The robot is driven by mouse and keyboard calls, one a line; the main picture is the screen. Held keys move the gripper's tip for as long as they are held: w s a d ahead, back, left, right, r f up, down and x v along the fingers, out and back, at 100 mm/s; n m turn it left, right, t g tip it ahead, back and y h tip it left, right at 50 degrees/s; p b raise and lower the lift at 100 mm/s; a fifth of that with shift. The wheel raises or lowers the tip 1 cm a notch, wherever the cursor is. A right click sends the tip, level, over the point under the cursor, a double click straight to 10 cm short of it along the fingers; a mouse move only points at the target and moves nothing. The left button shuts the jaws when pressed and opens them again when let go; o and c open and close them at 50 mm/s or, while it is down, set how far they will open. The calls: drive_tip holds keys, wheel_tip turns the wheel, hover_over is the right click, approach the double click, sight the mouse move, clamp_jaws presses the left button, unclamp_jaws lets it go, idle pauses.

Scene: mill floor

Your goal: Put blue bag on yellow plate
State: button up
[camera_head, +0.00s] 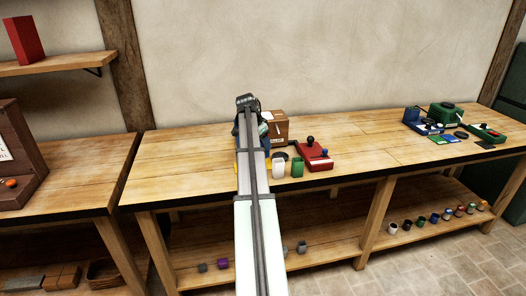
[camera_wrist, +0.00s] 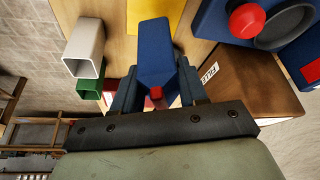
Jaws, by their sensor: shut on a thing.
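In the wrist view my gripper (camera_wrist: 157,78) is shut on the blue bag (camera_wrist: 154,40), which stands out from between the two fingers. A small red patch shows between the fingers close to the palm. In the head view my arm covers most of the gripper and the bag. A small bit of yellow (camera_head: 236,168), which may be the yellow plate, shows at the left edge of my arm on the bench. I cannot tell whether the bag touches it.
A white container (camera_head: 278,168) and a green one (camera_head: 297,167) stand right of my arm, beside a red device (camera_head: 316,157) with knobs. A brown box (camera_head: 277,128) stands behind. Blue and green devices (camera_head: 446,114) sit far right. The bench left of my arm is clear.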

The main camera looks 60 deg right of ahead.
drive_tip(key=shift+f, duration=1.85)
drive_tip(key=shift+f, duration=0.15)
drive_tip(key=o, duration=1.2)
drive_tip(key=v, duration=1.2)
